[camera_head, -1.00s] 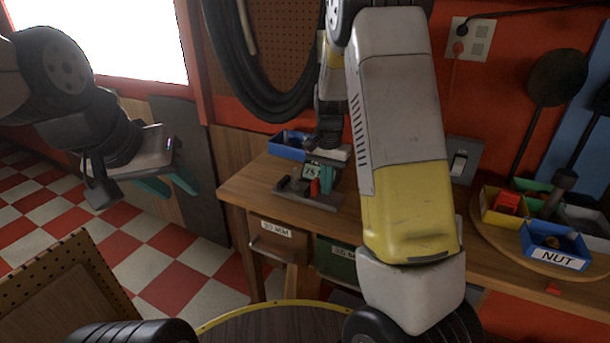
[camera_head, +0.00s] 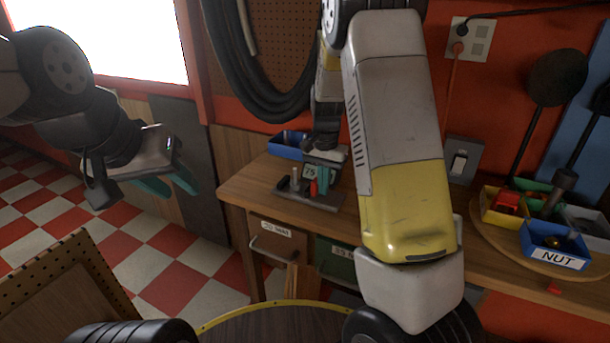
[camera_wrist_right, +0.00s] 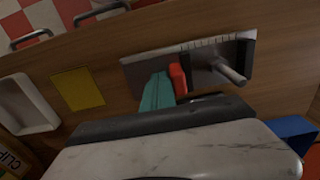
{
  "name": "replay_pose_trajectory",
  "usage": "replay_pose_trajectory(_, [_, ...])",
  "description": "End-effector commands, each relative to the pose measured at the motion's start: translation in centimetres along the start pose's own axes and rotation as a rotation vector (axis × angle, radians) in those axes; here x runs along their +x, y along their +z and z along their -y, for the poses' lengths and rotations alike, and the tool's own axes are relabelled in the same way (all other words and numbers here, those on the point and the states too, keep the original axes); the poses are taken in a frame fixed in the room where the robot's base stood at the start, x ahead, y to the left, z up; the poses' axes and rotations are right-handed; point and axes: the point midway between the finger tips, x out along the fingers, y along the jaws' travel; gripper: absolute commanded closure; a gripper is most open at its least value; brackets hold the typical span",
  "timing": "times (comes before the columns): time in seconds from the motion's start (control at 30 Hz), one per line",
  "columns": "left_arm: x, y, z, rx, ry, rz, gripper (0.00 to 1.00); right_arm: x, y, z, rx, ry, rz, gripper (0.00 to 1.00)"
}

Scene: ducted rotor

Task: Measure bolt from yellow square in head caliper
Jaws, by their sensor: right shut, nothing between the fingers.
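The caliper (camera_head: 290,192) is a dark plate with a small "75" display, on the wooden bench in the head view. In the right wrist view, the caliper (camera_wrist_right: 150,65) has ruler marks, a red slider (camera_wrist_right: 178,78) and a black end jaw (camera_wrist_right: 246,58). A grey bolt (camera_wrist_right: 230,73) is at the black-jaw end, with a gap between it and the slider. The yellow square (camera_wrist_right: 77,88) is bare. My right gripper (camera_wrist_right: 157,92) is shut and empty, its teal fingers beside the slider on the side away from the bolt. My left gripper (camera_head: 170,186) is open and empty, off the bench.
A blue bin (camera_head: 288,146) stands behind the caliper. A white tray (camera_wrist_right: 25,103) lies beyond the yellow square. A round board (camera_head: 490,240) at right holds several bins, including the blue NUT bin (camera_head: 555,245). Labelled drawers (camera_head: 280,240) are below the bench top.

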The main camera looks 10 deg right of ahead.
Motion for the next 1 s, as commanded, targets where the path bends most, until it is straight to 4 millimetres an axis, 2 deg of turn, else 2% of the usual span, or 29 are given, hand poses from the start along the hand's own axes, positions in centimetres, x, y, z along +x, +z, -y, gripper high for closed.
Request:
replay_pose_trajectory(0.53, [0.0, 0.0, 0.0, 0.000, 0.000, 0.000, 0.64, 0.0, 0.0, 2.0, -0.001, -0.001, -0.001, 1.00])
replay_pose_trajectory(1.0, [0.0, 0.0, 0.0, 0.000, 0.000, 0.000, 0.64, 0.0, 0.0, 2.2, 0.000, -0.001, -0.001, 1.00])
